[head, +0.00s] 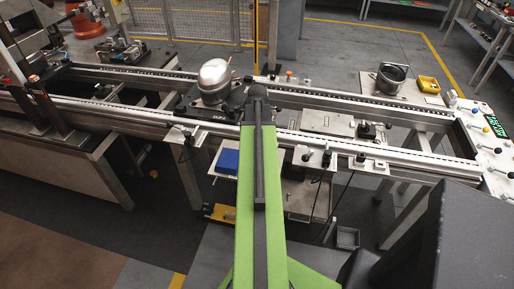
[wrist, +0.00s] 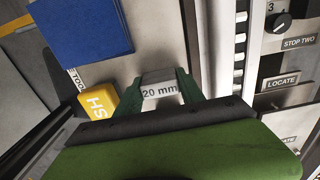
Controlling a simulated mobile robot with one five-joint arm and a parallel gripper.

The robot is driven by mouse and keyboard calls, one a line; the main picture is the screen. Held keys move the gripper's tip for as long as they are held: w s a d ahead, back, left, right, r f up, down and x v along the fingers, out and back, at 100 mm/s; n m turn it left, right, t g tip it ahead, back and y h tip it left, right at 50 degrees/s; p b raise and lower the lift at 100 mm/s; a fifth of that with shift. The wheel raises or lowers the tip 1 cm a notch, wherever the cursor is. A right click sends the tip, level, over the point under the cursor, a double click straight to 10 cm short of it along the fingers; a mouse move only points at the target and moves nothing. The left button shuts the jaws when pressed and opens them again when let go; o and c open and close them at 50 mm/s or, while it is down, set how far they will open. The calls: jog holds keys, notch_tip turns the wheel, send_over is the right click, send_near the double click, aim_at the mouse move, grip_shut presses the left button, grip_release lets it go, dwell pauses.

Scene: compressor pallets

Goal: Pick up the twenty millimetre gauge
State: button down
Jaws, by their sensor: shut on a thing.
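The twenty millimetre gauge (wrist: 160,90) is a small grey block marked "20 mm" in the wrist view. My gripper (wrist: 163,84) has its two green fingers on either side of it, shut on the block. The gauge's lower part is hidden behind the dark edge of my gripper. In the head view my green arm reaches forward over the rail line, and its end and the gauge cannot be made out there.
A rail and a panel with a knob (wrist: 282,22) stand close on the right. A silver compressor (head: 214,80) sits on the line.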

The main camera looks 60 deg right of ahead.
jog(key=shift+r+p, duration=0.6)
jog(key=shift+r, duration=0.05)
notch_tip(320, 180, up, 4)
jog(key=p, duration=0.4)
jog(key=s+d+r+p, duration=0.1)
jog(key=s+r+p, duration=0.1)
jog(key=s, duration=0.3)
jog(key=s+d+r+p, duration=0.2)
jog(key=s+r+p, duration=0.1)
jog(key=s, duration=0.3)
jog(key=shift+d+r+p, duration=0.3)
jog(key=shift+r+p, duration=0.05)
